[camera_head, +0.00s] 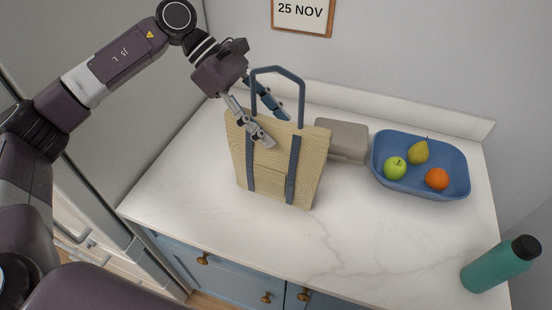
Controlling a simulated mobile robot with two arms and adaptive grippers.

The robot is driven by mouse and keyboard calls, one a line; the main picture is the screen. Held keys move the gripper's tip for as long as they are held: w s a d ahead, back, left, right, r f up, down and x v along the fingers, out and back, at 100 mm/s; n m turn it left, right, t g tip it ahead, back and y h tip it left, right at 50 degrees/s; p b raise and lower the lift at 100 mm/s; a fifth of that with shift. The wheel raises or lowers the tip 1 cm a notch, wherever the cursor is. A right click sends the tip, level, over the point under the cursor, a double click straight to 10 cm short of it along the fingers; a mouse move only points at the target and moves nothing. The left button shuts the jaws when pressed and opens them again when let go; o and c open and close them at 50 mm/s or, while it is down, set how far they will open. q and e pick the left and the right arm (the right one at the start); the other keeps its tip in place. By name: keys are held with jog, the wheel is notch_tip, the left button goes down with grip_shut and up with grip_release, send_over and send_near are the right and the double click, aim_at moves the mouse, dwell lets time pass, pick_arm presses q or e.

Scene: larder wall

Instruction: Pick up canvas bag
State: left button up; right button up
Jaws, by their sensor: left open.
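The canvas bag (268,185) is tan with dark blue straps and an upright blue loop handle. It stands on the white counter, left of its middle. My left gripper (277,130) comes in from the upper left and is open at the top of the bag. One finger is in front of the bag's upper front, and the other is farther back near the handle's base. The handle rises beside and above the fingers. I cannot tell whether either finger touches the bag. My right gripper is not in view.
A grey-brown box (343,139) stands just behind and right of the bag. A blue tray (440,192) holds a green apple, a pear and an orange. A teal bottle (496,266) with a black cap is at the front right. The front middle of the counter (350,240) is clear.

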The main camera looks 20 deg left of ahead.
pick_arm(q)
grip_shut()
dwell(0.3)
jog(key=shift+r, duration=0.15)
